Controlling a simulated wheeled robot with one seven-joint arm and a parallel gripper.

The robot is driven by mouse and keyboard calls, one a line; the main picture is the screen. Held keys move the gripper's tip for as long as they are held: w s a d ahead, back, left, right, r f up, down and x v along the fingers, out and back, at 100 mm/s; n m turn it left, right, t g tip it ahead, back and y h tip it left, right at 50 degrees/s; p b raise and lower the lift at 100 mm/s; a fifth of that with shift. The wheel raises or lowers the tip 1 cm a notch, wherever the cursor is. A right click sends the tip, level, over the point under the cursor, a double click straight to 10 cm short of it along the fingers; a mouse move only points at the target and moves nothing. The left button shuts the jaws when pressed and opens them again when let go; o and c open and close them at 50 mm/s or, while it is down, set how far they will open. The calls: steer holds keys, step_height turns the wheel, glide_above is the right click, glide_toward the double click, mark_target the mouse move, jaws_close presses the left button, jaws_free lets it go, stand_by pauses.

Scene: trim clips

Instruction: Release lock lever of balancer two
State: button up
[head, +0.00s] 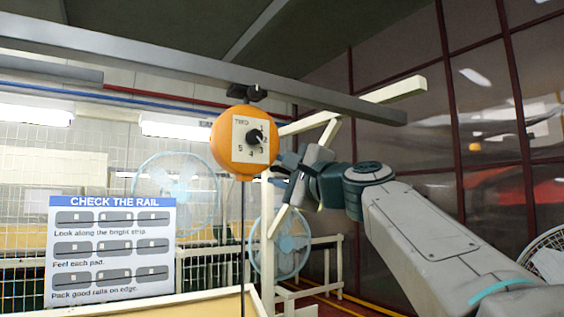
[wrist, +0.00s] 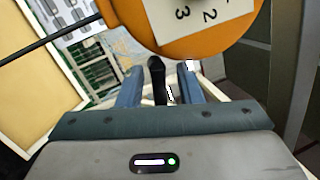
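Balancer two (head: 219,150) is a round orange housing with a cream "TWO" dial plate and a black knob (head: 254,137). It hangs from the overhead rail. Its lower edge fills the top of the wrist view (wrist: 125,12). A black lever (wrist: 157,68), apparently the lock lever, sticks out below the housing in the wrist view. My gripper (head: 284,167) is at the right side of the balancer. In the wrist view my gripper (wrist: 159,76) is open, with the lever between its blue-grey fingers. A gap shows on both sides, and I see no clear contact.
The grey rail (head: 160,62) runs above the balancer. A dark cable (head: 242,240) hangs from it, over a cream-edged bench (head: 205,303). A "CHECK THE RAIL" sign (head: 112,202) stands at left. Fans (head: 280,245) and mesh fencing are behind.

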steer(key=shift+w+a, duration=0.1)
jaws_close()
steer(key=shift+f+m, duration=0.1)
steer(key=shift+m, duration=0.4)
steer(key=shift+s+a+f+m+t+h+p, duration=0.25)
steer(key=shift+m+h+p, duration=0.75)
steer(key=shift+m, duration=1.65)
steer(key=shift+s+a+f+m+t+h+p, duration=0.15)
steer(key=shift+m+t+h+p, duration=0.75)
steer(key=shift+m, duration=1.8)
steer(key=shift+s+a+f+m+g+h+p, duration=0.1)
steer(key=shift+a+f+m+g+h+p, duration=0.35)
steer(key=shift+m+p, duration=1.6)
steer(key=shift+d+r+m+t+b, duration=0.1)
steer(key=shift+d+m+t+b, duration=0.2)
steer(key=shift+m+b, duration=0.4)
